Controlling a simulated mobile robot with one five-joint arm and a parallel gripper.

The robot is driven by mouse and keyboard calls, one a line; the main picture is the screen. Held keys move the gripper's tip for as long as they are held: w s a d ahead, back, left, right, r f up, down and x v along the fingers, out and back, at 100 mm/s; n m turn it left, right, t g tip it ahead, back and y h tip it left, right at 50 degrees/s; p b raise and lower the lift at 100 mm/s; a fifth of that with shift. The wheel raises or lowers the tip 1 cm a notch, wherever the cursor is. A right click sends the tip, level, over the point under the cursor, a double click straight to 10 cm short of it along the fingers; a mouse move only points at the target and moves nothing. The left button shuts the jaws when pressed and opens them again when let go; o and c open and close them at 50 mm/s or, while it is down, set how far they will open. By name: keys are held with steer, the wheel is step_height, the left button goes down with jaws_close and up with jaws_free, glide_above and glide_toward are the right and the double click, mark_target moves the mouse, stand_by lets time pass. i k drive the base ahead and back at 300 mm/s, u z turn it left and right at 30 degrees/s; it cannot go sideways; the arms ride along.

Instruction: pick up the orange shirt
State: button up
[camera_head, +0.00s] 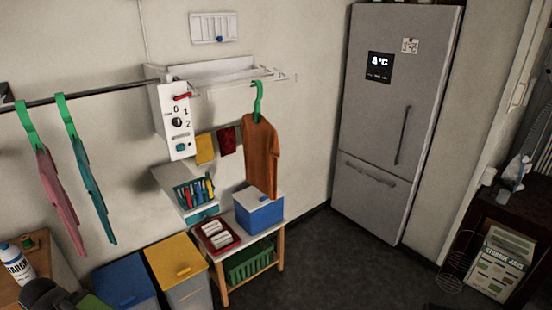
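Nothing holds the shirt apart from the hanger. I see no gripper fingers anywhere in the view. A dark rounded shape at the bottom left edge is cut off, and I cannot tell whether it is part of my arm.
A pink garment (58,195) and a teal garment (90,190) hang from a rail at left. Below the shirt stand a blue box (259,210) and a red tray (217,236) on a small table. Bins (178,262) stand left. Open floor lies before the fridge (395,120).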

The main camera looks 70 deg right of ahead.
mark_target(260, 140)
steer(key=z, duration=0.2)
steer(key=k, duration=0.15)
steer(key=z, duration=3.15)
steer(key=k, duration=0.55)
steer(key=u, duration=1.9)
steer(key=i, duration=1)
steer(key=u, duration=0.05)
